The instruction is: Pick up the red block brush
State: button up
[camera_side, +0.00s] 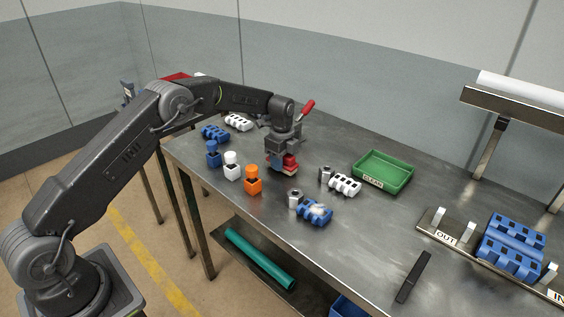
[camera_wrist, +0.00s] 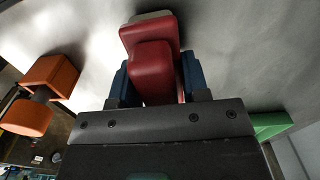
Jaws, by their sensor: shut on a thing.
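The red block brush (camera_side: 290,163) is a red block with a pale base, near the middle of the metal table in the side view. In the wrist view the red block brush (camera_wrist: 153,62) sits between the blue fingers of my gripper (camera_wrist: 155,85). My gripper (camera_side: 282,158) points down and is shut on it. The pale underside is at or very close to the table; I cannot tell whether it touches. The fingers hide part of the brush's sides.
Blue, white and orange (camera_side: 253,181) block brushes stand to the left. White and blue manifold-like parts (camera_side: 314,212) and small metal cylinders lie nearby. A green tray (camera_side: 383,172) stands to the right. A red-handled tool (camera_side: 307,109) is behind. The right-front table is mostly clear around a black bar (camera_side: 413,277).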

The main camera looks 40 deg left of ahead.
notch_tip(320, 180, up, 4)
jog(key=s+a+r, duration=0.6)
jog(key=a, duration=0.3)
jog(key=shift+s+a+r, duration=0.2)
jog(key=shift+s+a, duration=0.1)
jog(key=shift+a, duration=0.05)
